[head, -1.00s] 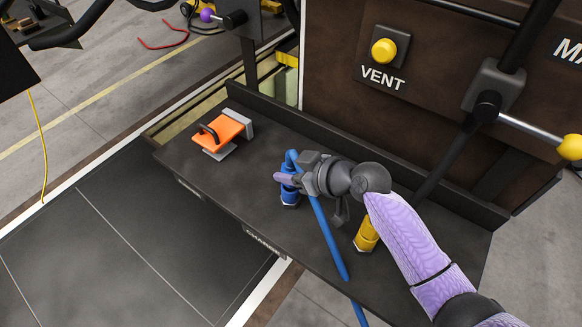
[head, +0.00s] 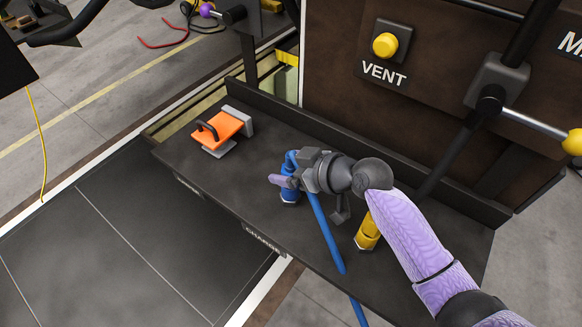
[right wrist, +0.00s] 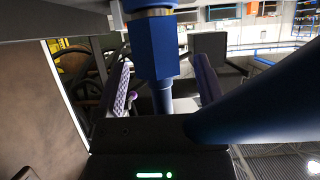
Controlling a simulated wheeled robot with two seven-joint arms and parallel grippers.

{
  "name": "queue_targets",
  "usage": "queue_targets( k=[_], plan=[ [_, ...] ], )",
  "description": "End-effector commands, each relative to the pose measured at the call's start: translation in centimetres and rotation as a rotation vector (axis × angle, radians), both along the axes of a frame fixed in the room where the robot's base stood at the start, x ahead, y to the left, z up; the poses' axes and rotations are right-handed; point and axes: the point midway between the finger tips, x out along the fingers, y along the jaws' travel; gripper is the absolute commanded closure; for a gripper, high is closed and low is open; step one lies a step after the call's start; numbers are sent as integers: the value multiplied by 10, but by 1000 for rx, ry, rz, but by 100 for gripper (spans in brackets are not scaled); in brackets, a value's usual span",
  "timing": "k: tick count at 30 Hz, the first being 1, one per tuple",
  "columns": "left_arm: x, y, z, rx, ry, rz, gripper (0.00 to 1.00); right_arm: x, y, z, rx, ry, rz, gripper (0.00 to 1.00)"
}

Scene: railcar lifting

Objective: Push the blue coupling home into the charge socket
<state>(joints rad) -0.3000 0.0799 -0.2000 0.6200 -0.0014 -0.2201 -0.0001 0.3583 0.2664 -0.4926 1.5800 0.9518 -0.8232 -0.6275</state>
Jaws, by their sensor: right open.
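The blue coupling (head: 290,195) stands upright on the dark shelf above the CHARGE label, with a blue hose (head: 325,235) running from its top toward the front edge. My right gripper (head: 282,182) is at the coupling's upper part and hides some of it. In the right wrist view the blue coupling (right wrist: 155,50) lies between my two purple fingers, with gaps on both sides, so the right gripper (right wrist: 160,88) is open around it. A silver ring shows at the coupling's end there. The charge socket is mostly hidden under the coupling. My left gripper is out of view.
A yellow fitting (head: 368,232) stands on the shelf (head: 225,185) just right of the coupling, near my right arm. An orange block with a black handle (head: 222,127) sits at the left. A brown panel with a yellow VENT button (head: 385,45) rises behind.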

Motion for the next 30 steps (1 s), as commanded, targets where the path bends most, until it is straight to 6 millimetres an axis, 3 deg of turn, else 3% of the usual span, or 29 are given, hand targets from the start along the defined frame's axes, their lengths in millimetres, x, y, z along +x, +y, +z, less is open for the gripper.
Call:
queue_targets(
  k=[6, 10, 14, 30],
  plan=[
    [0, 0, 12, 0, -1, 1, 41, 1, 0, 60, 0, -8, 0, 10],
    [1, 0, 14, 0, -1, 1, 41, 1, 0, 81, -1, -5, -1, 10],
    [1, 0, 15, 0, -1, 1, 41, 0, 0, 89, -2, -2, -1, 10],
    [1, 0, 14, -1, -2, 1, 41, 0, 0, 88, -1, -1, -1, 10]
  ],
)
